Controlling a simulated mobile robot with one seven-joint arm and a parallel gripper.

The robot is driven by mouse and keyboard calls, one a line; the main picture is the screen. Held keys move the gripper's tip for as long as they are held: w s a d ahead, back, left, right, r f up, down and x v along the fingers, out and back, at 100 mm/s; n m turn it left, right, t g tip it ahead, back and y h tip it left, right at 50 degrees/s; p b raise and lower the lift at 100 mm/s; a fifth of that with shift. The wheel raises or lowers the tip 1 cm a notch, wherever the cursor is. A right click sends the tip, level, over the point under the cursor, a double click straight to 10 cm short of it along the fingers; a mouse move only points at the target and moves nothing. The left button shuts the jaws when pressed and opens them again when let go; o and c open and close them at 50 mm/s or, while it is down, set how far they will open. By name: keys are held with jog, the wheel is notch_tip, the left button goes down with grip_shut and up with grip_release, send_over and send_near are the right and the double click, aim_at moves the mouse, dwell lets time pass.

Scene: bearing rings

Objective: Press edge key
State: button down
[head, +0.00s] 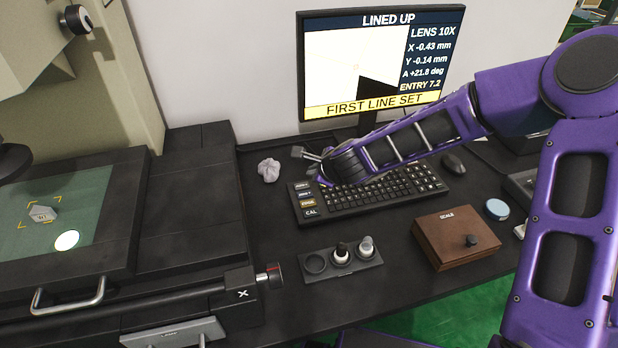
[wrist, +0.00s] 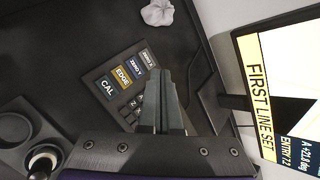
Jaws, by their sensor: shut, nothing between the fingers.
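The EDGE key (head: 307,203) is a yellowish key in the column of labelled keys at the left end of the black keyboard (head: 400,190). In the wrist view the EDGE key (wrist: 123,76) sits between the CAL key (wrist: 107,88) and the ZERO Y key (wrist: 136,66), in plain sight. My gripper (head: 299,152) is shut and empty, held above the back left of the keyboard. In the wrist view my gripper (wrist: 166,74) shows to the right of the labelled keys, apart from the EDGE key. The monitor (head: 380,60) reads "LINED UP" and "FIRST LINE SET".
A crumpled white wad (head: 268,170) lies left of the keyboard. The measuring stage (head: 120,165) with a lit part is at left. Dark table is bare between holder and keyboard.

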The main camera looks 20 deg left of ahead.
jog(key=shift+s+a+r, duration=0.1)
jog(key=shift+s+a, duration=0.1)
jog(key=shift+a, duration=0.05)
jog(key=b, duration=0.5)
send_over(311, 205)
notch_tip(311, 205, down, 7)
jog(key=shift+s+r, duration=0.1)
jog(key=shift+r, duration=0.05)
jog(key=shift+f+b, duration=0.5)
jog(key=shift+f, duration=0.6)
dwell(1.0)
jog(key=shift+f, duration=0.4)
